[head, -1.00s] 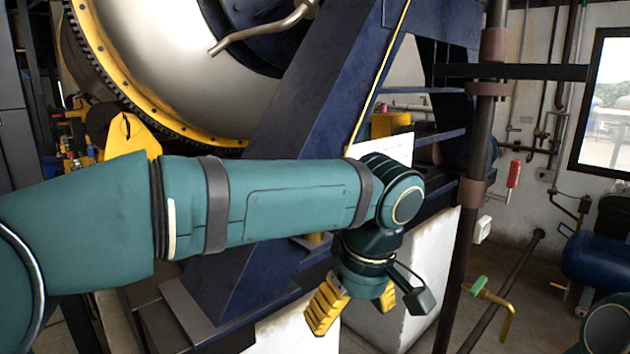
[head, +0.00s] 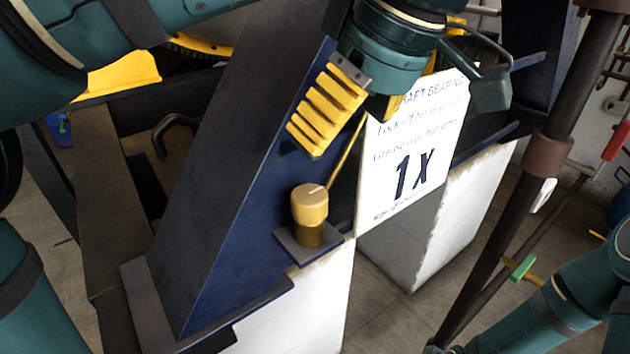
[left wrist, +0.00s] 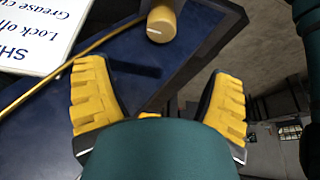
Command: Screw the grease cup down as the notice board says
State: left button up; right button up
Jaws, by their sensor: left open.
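The grease cup (head: 310,205) is a brass-coloured cylinder with a pale mark on its top. It stands upright on a small dark ledge at the foot of the blue frame. It also shows at the top of the left wrist view (left wrist: 161,22). The notice board (head: 418,140) is a white sheet behind and right of the cup; it reads "shaft bearing", a grease cup line and a large "1 X". My left gripper (head: 358,122) is open and empty, apart from the cup and above it in the head view. My right gripper is out of view.
A thin yellow pipe (head: 346,150) rises from beside the cup. The slanted blue beam (head: 225,190) stands just left of it, and white plinths (head: 305,310) are below.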

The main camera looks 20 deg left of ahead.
aim_at(310, 195)
pick_arm(q)
jog(key=b+x, duration=0.1)
jog(key=x, duration=1.2)
jog(key=shift+s+f+b, duration=0.1)
jog(key=shift+f+b, duration=0.05)
jog(key=shift+b, duration=0.25)
jog(key=c, duration=1.2)
